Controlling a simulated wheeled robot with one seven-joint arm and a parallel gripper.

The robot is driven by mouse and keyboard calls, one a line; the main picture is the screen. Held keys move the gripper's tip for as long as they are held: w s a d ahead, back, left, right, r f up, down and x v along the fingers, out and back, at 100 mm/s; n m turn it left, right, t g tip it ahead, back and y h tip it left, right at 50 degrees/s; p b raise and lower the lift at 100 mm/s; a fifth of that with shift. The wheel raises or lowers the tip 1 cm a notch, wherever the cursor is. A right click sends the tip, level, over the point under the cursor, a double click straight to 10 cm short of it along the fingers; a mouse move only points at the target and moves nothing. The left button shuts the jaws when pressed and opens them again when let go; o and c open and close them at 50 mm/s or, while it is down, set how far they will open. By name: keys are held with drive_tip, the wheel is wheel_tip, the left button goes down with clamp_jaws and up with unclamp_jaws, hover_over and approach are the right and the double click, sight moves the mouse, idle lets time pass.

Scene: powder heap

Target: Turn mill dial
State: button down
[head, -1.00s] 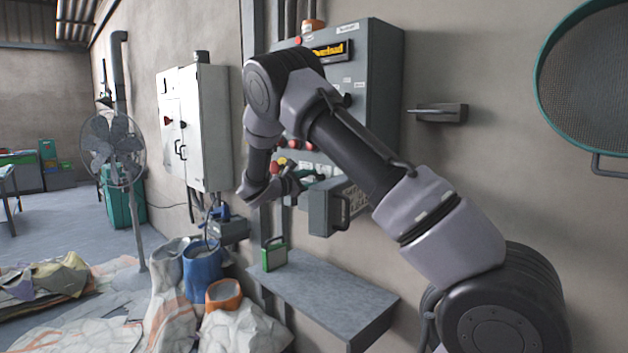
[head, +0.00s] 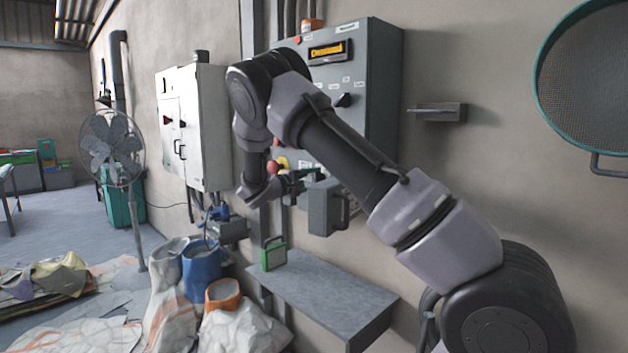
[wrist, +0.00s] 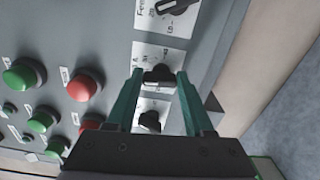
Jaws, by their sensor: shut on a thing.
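A row of black rotary dials on white label plates shows on the grey control panel (head: 382,90) in the wrist view. The middle black dial (wrist: 158,77) sits between the teal fingers of my gripper (wrist: 160,72), which is shut on it. Its plate's lettering is too small to read fully. Another black dial (wrist: 172,5) is above it and one (wrist: 150,121) is below it, nearer the gripper body. In the head view my gripper (head: 307,175) is at the panel's lower part, and my arm hides much of the panel face.
Green buttons (wrist: 24,75) and red buttons (wrist: 85,84) lie left of the dials. A grey box with a handle (head: 323,208) juts out beside my gripper. A grey shelf (head: 330,290) is below. A wall bracket (head: 437,112) and round sieve (head: 590,90) hang to the right.

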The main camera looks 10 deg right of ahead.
drive_tip(key=shift+m, duration=0.5)
drive_tip(key=shift+c, duration=1.4)
unclamp_jaws()
drive_tip(key=v, duration=1)
drive_tip(key=shift+s+a, duration=0.25)
drive_tip(key=shift+a, duration=0.1)
